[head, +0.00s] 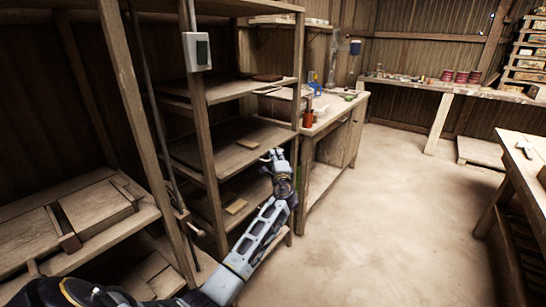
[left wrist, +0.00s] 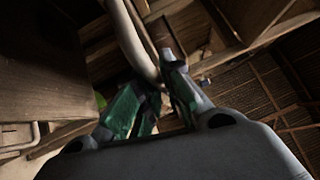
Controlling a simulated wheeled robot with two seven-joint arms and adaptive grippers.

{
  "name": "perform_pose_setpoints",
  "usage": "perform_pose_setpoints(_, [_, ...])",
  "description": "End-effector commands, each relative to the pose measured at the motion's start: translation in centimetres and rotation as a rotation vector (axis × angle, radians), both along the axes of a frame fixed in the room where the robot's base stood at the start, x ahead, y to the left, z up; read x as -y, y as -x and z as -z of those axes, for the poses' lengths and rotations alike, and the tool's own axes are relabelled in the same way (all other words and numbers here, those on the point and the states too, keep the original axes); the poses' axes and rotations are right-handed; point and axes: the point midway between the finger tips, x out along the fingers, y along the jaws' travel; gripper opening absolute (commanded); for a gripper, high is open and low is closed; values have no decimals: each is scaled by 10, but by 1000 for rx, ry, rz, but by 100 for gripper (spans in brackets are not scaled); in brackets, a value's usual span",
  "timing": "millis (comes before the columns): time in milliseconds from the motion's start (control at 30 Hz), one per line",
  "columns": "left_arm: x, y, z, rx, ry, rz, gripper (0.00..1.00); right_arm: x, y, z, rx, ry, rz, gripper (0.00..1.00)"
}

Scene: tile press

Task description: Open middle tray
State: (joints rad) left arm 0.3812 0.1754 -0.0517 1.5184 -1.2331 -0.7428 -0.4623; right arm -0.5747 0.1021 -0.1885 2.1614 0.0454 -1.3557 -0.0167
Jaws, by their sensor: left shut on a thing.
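The wooden rack holds several trays one above another. The middle tray (head: 238,146) is a flat wooden board with a small block on it, level with my left gripper (head: 275,157). That gripper is at the tray's front right corner, beside the rack's post. In the left wrist view its green-padded fingers (left wrist: 156,88) are closed around a pale curved bar (left wrist: 132,40), which looks like a handle. What the bar joins to is not clear. My right gripper is not in view.
An upper tray (head: 228,90) and a lower tray (head: 245,195) sit in the same rack. The floor (head: 390,210) to the right is clear, up to a wooden table (head: 525,170).

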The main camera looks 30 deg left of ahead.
Motion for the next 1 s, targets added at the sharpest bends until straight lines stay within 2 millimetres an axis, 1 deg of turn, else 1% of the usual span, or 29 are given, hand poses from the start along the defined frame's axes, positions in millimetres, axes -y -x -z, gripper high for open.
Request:
perform_pose_setpoints(33, [9, 0, 3, -2, 3, 3, 0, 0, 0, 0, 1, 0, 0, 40])
perform_pose_setpoints(167, [32, 2, 3, -3, 3, 5, 0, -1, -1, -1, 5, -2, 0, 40])
perform_pose_setpoints(267, [54, 4, 3, -3, 3, 5, 0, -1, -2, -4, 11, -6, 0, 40])
perform_pose_setpoints(500, [117, 9, 3, -2, 5, 5, 0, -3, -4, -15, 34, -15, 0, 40])
perform_pose_setpoints(700, [166, 13, 3, -3, 3, 4, 0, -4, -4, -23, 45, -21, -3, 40])
perform_pose_setpoints(800, [185, 14, 4, -4, 1, 3, 0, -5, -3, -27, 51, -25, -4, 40])
perform_pose_setpoints(900, [199, 16, 3, -4, 2, 2, 0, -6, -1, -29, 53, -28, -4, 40])
perform_pose_setpoints(1000, [209, 16, 2, -3, 1, 2, 0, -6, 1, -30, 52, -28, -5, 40])
